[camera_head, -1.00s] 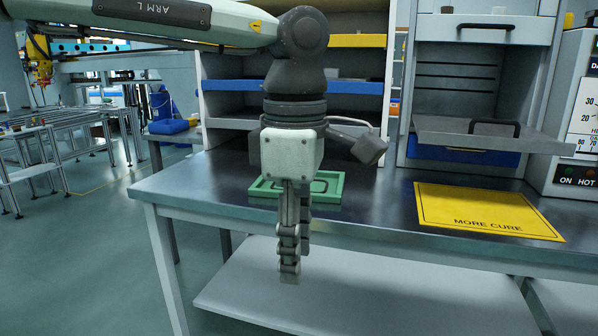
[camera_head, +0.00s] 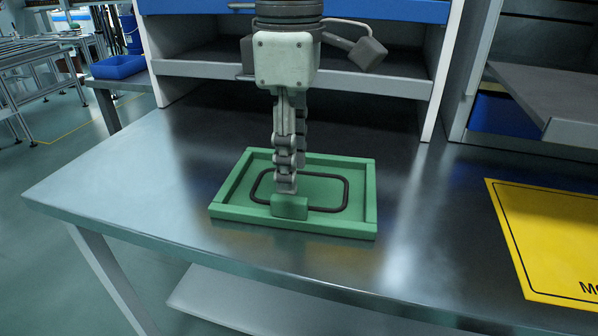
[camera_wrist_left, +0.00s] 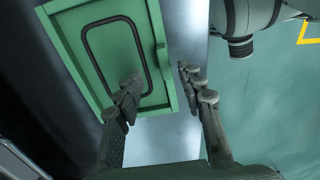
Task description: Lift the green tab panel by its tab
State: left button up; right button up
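The green tab panel (camera_head: 322,187) lies flat on the metal bench, with a raised rim and a dark rounded-rectangle loop inside. Its green tab (camera_head: 290,206) stands at the middle of the near edge. My left gripper (camera_head: 287,178) points down over the tab, its fingertips overlapping the tab's top in the head view. In the left wrist view, the gripper (camera_wrist_left: 159,78) is open, one finger over the panel (camera_wrist_left: 92,58) and the other beyond its edge. The tab (camera_wrist_left: 162,57) shows ahead between the finger lines; contact cannot be told. My right gripper is not in view.
The metal bench (camera_head: 150,190) is clear around the panel. A yellow sign (camera_head: 555,235) lies at the right. A shelf unit (camera_head: 290,75) stands behind the panel, and a grey tray (camera_head: 550,95) juts out at the upper right.

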aim_at(289, 198)
pick_arm(q)
jog(key=f, duration=0.7)
jog(key=shift+s+a, duration=0.25)
jog(key=shift+s, duration=0.1)
jog(key=shift+c, duration=0.4)
grip_shut()
